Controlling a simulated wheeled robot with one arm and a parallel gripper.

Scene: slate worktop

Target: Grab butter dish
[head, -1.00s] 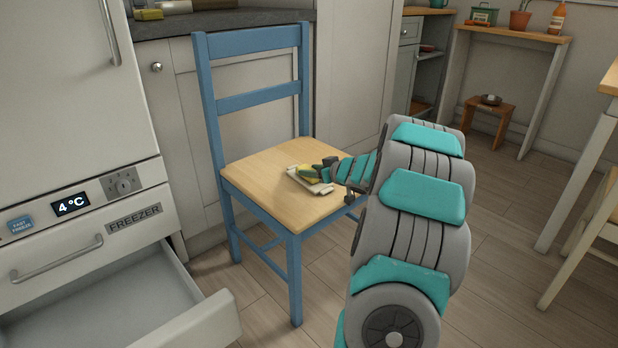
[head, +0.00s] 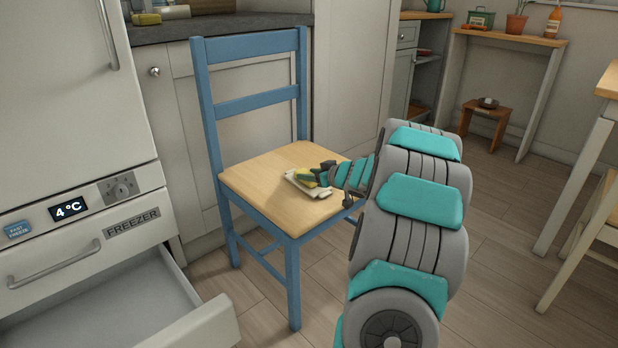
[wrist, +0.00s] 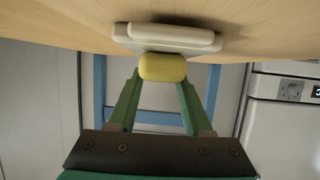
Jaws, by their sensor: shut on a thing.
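The butter dish (head: 316,190) is a pale, shallow rectangular dish with a yellow block on it. It is on the wooden chair seat (head: 258,180), near the right side. In the wrist view, the pale dish (wrist: 168,34) lies against the seat and the yellow block (wrist: 162,67) sits between my fingertips. My gripper (wrist: 162,78) has green fingers and is shut on that block of the butter dish. In the head view my gripper (head: 318,175) reaches in from the right and partly covers the dish. I see no clear gap between dish and seat.
The blue chair back (head: 252,105) rises behind the seat, against cupboard doors. An open freezer drawer (head: 130,310) juts out at the lower left. A small wooden stool (head: 487,112) stands far right. Open floor lies right of the chair.

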